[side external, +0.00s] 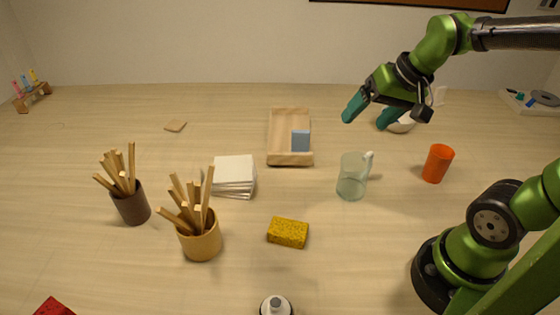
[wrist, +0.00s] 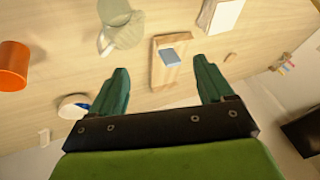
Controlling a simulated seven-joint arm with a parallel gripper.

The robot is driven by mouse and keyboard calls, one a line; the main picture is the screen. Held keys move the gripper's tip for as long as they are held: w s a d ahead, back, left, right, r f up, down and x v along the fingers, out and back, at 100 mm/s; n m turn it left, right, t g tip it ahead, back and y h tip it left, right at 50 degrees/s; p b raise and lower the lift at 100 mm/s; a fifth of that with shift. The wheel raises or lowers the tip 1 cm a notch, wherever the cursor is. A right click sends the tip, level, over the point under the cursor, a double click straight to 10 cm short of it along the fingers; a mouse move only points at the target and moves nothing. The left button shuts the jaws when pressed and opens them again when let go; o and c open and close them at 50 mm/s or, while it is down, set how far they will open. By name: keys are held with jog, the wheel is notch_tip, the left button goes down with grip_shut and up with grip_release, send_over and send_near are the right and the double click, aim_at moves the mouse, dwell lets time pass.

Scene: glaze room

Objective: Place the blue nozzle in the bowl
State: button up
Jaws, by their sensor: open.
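A white bowl (side external: 403,126) stands at the back right, partly hidden behind my gripper. It also shows in the wrist view (wrist: 67,109), left of a finger. A small blue piece (wrist: 82,107), which looks like the blue nozzle, shows at the bowl there, partly covered by the finger. It seems to lie in the bowl, but I cannot be sure. My gripper (side external: 369,113) is raised above the table in front of the bowl, its teal fingers apart with nothing between them.
A glass jug (side external: 352,178) and an orange cup (side external: 438,163) stand below my gripper. A wooden tray (side external: 290,113) holds a blue block (side external: 300,140). A tray (side external: 533,103) with small items is far right. A rack (side external: 33,96) of coloured pieces is far left.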

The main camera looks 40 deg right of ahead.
jog(key=s+a+r+n+t+y, duration=0.1)
jog(key=s+a+n, duration=0.1)
jog(key=s+a, duration=0.2)
jog(key=shift+s+a+r+t, duration=0.15)
jog(key=shift+a+r+t, duration=0.2)
jog(key=shift+a, duration=0.4)
